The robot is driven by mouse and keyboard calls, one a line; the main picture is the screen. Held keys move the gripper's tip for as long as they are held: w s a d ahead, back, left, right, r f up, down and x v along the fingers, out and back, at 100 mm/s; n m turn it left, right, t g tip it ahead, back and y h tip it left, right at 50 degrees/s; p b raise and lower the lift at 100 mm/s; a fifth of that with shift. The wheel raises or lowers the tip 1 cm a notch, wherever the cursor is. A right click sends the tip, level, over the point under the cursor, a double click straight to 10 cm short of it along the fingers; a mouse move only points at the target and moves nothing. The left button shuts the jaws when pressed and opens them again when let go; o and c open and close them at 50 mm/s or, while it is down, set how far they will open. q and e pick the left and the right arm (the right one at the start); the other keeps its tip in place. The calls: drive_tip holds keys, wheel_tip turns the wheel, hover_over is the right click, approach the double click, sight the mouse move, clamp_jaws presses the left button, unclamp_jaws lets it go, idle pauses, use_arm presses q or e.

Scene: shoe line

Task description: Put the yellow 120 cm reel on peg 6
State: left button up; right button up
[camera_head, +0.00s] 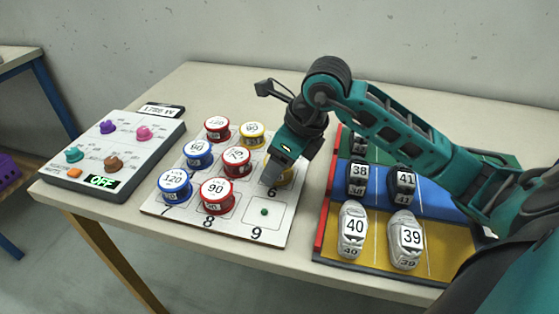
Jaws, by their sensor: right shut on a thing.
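My right gripper (273,178) points down at the right side of the white numbered board (230,224). It is shut on a yellow reel (286,179), mostly hidden behind the fingers. The reel is at the place just above the printed 6; I cannot tell whether it sits fully on the peg, and its label is hidden. Another yellow reel (252,134), seemingly marked 90, stands in the back row. My left gripper is not in view.
Red reels (217,195) and blue reels (174,186) fill other places. Place 9 has a bare green peg (264,212). A control box (112,150) reading OFF stands left. A coloured rack (436,236) with several shoes stands right, under my arm.

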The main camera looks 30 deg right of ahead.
drive_tip(key=shift+f, duration=0.2)
drive_tip(key=o, duration=1.1)
drive_tip(key=shift+c, duration=0.2)
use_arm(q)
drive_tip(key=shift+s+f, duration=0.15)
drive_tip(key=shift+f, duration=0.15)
use_arm(e)
drive_tip(key=shift+r, duration=0.1)
drive_tip(key=shift+r, duration=0.25)
use_arm(q)
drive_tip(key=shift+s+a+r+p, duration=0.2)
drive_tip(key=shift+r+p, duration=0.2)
drive_tip(key=shift+p, duration=0.3)
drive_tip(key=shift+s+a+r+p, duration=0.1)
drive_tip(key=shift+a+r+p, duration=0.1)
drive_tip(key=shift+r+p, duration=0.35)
use_arm(e)
drive_tip(key=v, duration=1.2)
drive_tip(key=shift+r, duration=0.2)
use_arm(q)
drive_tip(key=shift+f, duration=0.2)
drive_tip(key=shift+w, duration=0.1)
